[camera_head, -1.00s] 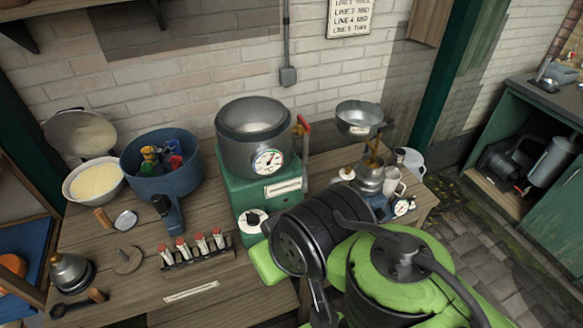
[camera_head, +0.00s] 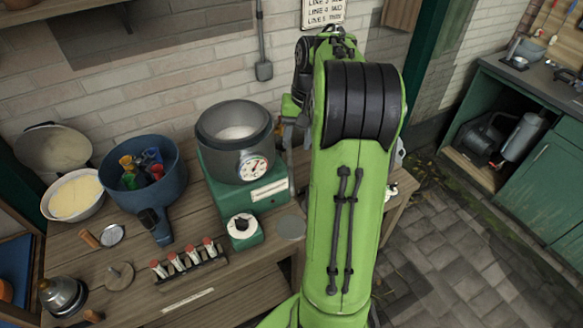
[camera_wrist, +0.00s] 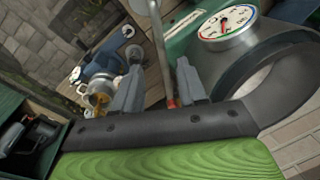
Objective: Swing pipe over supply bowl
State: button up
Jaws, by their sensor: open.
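A thin grey pipe (camera_wrist: 157,38) with a reddish end crosses the wrist view beside the gauge. My gripper (camera_wrist: 160,60) is open, with one finger on each side of the pipe in that picture. I cannot tell whether either finger touches it. In the head view my green arm covers most of the gripper and the area right of the churn, so the pipe is not clear there. I cannot pick out the supply bowl for certain; the raised metal bowl seen earlier is hidden behind my arm.
The grey churn drum (camera_head: 238,160) with its dial stands on a green base (camera_head: 262,195) close to my gripper. A blue pot (camera_head: 165,185), a cream-filled bowl (camera_head: 76,197) and a rack of red-topped vials (camera_head: 190,262) are left. A metal vessel (camera_wrist: 100,92) stands beyond my fingers.

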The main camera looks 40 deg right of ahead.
aim_at(291, 169)
jog(key=f, duration=0.3)
jog(key=f+b, duration=0.1)
jog(key=f, duration=0.1)
jog(key=w+a+f, duration=0.1)
jog(key=f, duration=0.2)
jog(key=shift+f+b, duration=0.35)
grip_shut()
